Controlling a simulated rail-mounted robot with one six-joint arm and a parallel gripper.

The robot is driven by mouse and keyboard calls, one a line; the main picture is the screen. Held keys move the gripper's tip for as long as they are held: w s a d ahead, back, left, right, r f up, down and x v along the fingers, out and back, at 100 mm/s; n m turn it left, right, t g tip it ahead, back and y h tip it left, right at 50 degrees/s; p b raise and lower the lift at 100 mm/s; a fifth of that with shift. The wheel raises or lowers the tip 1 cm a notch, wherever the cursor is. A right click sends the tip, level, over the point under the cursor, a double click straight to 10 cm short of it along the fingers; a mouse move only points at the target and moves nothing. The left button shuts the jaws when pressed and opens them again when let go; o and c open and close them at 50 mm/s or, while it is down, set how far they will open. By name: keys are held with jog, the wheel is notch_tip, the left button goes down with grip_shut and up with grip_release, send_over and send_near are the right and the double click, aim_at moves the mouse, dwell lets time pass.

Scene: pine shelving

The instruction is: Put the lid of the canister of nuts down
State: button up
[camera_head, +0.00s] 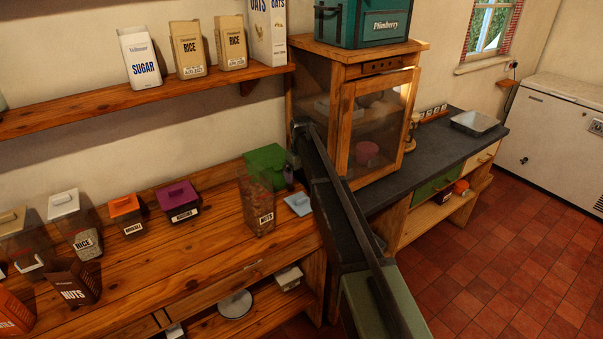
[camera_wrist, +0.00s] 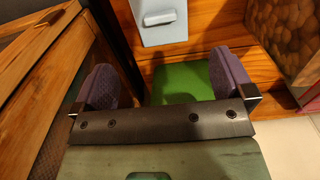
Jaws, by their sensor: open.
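The canister of nuts (camera_head: 257,205) is a clear, tall container with a NUTS label, standing at the right end of the wooden counter. Its top looks open, and its nuts show at the right of the wrist view (camera_wrist: 290,38). A light blue square lid (camera_head: 298,204) with a handle lies flat on the counter right of the canister; it also shows at the top of the wrist view (camera_wrist: 160,22). My gripper (camera_wrist: 167,62) is open and empty, apart from this lid. In the head view, my gripper (camera_head: 289,174) is partly hidden behind my arm.
A green object (camera_head: 265,160) sits behind the canister; its flat green surface (camera_wrist: 182,82) shows between my fingers. A wooden glass-fronted cabinet (camera_head: 352,112) stands close by my arm. Several lidded canisters, including rice (camera_head: 85,240), stand to the left. The counter's front middle is clear.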

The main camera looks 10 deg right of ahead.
jog(key=s+m, duration=0.4)
jog(key=s, duration=3.6)
jog(key=shift+s+m, duration=0.2)
jog(key=shift+m, duration=0.2)
